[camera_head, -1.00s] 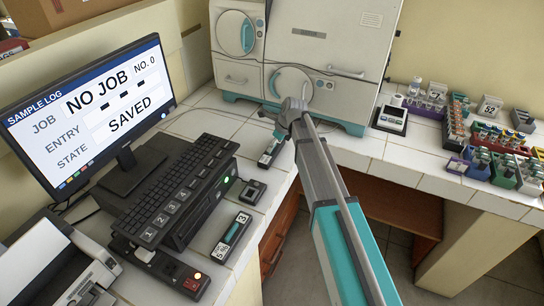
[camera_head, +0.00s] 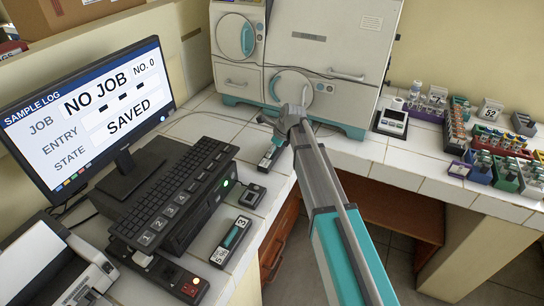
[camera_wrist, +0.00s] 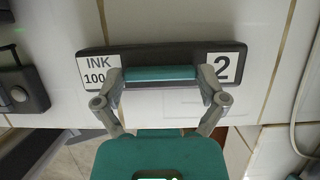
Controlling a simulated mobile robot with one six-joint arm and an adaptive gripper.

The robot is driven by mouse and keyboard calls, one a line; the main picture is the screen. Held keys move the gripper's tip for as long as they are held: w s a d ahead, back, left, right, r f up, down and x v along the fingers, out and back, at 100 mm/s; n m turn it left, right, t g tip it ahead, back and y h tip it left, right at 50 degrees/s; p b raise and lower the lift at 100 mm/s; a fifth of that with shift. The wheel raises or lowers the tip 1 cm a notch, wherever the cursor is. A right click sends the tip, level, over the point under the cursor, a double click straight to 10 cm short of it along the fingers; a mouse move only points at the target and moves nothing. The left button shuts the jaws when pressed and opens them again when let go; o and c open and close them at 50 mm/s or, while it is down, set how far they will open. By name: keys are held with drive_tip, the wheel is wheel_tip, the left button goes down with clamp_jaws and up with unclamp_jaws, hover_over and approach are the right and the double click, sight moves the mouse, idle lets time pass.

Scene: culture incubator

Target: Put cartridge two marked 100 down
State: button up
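Cartridge two is a long dark body with white labels "INK 100" and "2" at its ends and a teal bar between them. In the wrist view the cartridge (camera_wrist: 185,52) lies level across the top, over the white tiles. It shows small in the head view (camera_head: 270,155), on the bench by the front edge. My gripper (camera_wrist: 163,76) is over it, its fingers spread wide, one at each end of the teal bar. Whether the fingertips touch the bar is not clear. In the head view my gripper (camera_head: 290,125) is seen from behind, its fingertips largely hidden.
Another cartridge, marked 3 (camera_head: 231,240), lies nearer on the bench. A keyboard (camera_head: 178,190) and the monitor (camera_head: 85,110) reading "NO JOB" and "SAVED" stand left. The incubator (camera_head: 315,60) is behind. Racks of vials (camera_head: 500,140) stand right. The bench edge is close to cartridge two.

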drive_tip(key=c, duration=0.6)
drive_tip(key=shift+r, duration=0.15)
wheel_tip(320, 180, up, 3)
drive_tip(key=p, duration=0.3)
drive_tip(key=s+d+r+p, duration=0.1)
drive_tip(key=s+r+p, duration=0.2)
drive_tip(key=s, duration=0.1)
drive_tip(key=s+d+r+p, duration=0.1)
drive_tip(key=s+r+p, duration=0.2)
drive_tip(key=s, duration=0.2)
drive_tip(key=s+d+r+p, duration=0.2)
drive_tip(key=s+r+p, duration=0.1)
drive_tip(key=s+p, duration=0.1)
drive_tip(key=shift+s+d+r, duration=0.1)
drive_tip(key=shift+s+r, duration=0.1)
drive_tip(key=shift+r, duration=0.2)
